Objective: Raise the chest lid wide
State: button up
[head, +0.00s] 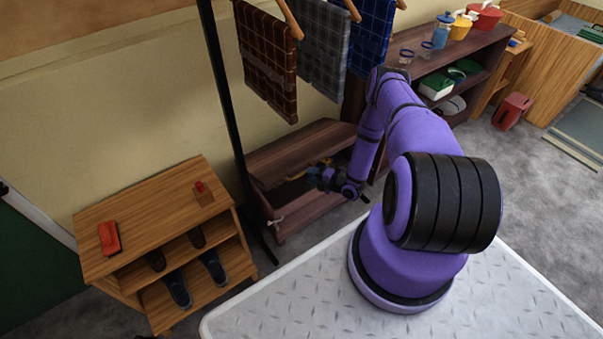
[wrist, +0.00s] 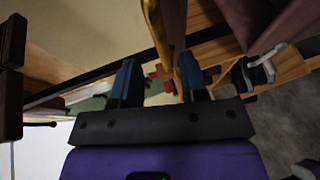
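The chest (head: 300,210) is a dark wooden box on the floor below the hanging cloths. Its lid (head: 290,150) stands partly raised, with a dark gap between its front edge and the box. My gripper (head: 316,174) is at the lid's front edge, over the gap. In the wrist view my two blue fingers (wrist: 158,85) are apart. A yellow-brown strip (wrist: 187,65), seemingly on the lid's edge, reaches down close to the right finger. I cannot tell whether it touches. Most of the chest's inside is hidden.
A black post (head: 222,90) stands just left of the chest. Plaid cloths (head: 268,60) hang above it. A wooden shoe shelf (head: 150,215) is at the left. A dark shelf (head: 465,55) with jars and pots stands at the right. Grey floor lies between.

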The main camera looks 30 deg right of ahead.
aim_at(302, 173)
jog(key=shift+x, duration=2.6)
grip_shut()
